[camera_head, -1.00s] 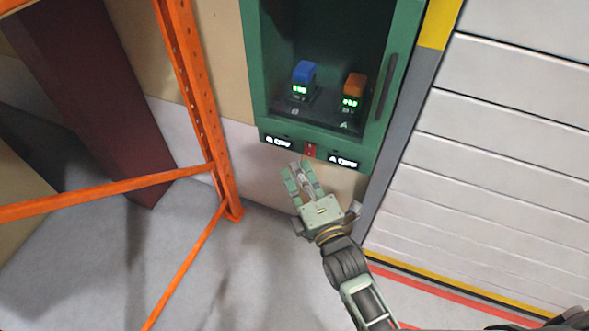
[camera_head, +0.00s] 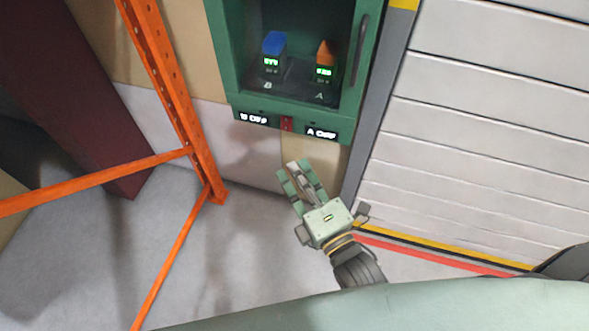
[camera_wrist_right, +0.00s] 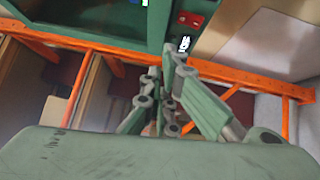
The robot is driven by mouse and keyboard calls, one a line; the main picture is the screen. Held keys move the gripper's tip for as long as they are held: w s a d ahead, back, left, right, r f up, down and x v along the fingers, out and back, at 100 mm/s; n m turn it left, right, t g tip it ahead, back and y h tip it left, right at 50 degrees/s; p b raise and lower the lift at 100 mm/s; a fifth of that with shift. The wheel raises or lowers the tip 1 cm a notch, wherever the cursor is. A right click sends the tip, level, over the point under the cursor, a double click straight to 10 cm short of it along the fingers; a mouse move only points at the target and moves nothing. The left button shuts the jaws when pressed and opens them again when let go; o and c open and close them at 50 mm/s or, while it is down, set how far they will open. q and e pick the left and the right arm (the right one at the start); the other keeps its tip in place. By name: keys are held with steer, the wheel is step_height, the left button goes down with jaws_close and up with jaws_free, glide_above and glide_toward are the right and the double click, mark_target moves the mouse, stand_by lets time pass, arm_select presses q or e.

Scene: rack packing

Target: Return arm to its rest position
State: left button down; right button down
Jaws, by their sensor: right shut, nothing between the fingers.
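My right gripper (camera_head: 298,173) is in the lower middle of the head view, below and apart from the green cabinet. Its fingers are shut with nothing between them. In the right wrist view the gripper (camera_wrist_right: 160,75) shows its fingers close together and empty. A pale green part of my own body covers the bottom of the head view. My left gripper is not in view.
The green cabinet (camera_head: 223,60) holds a blue-topped unit (camera_head: 274,45) and an orange-topped unit (camera_head: 326,56). An orange rack frame (camera_head: 165,80) stands left, with a brace (camera_head: 90,183) reaching left. A grey shutter (camera_head: 480,120) is right. Open floor (camera_head: 240,240) lies between.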

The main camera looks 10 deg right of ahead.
steer(key=s+d+f+m+g+h, duration=0.1)
steer(key=s+f+m+g, duration=0.2)
steer(key=f, duration=0.8)
steer(key=s+d+f+m+g, duration=0.1)
steer(key=s+f+m+g, duration=0.15)
steer(key=f, duration=0.85)
steer(key=s+d+f+m+g+h, duration=0.1)
steer(key=s+d+f+m+g, duration=0.15)
steer(key=f, duration=0.95)
steer(key=s+d+f+m+g+h, duration=0.1)
steer(key=s+d+f+m+g, duration=0.2)
steer(key=s+f, duration=0.3)
steer(key=s+d+f+m+g+h, duration=0.1)
steer(key=s+d+f+m+g, duration=0.2)
steer(key=s+f, duration=0.4)
steer(key=s+d+f+m+g+h, duration=0.1)
steer(key=s+d+f+m+g, duration=0.2)
steer(key=s, duration=1.1)
step_height(320, 180, down, 4)
steer(key=m, duration=0.2)
steer(key=shift+s+d+m, duration=0.25)
steer(key=shift+d+m, duration=0.05)
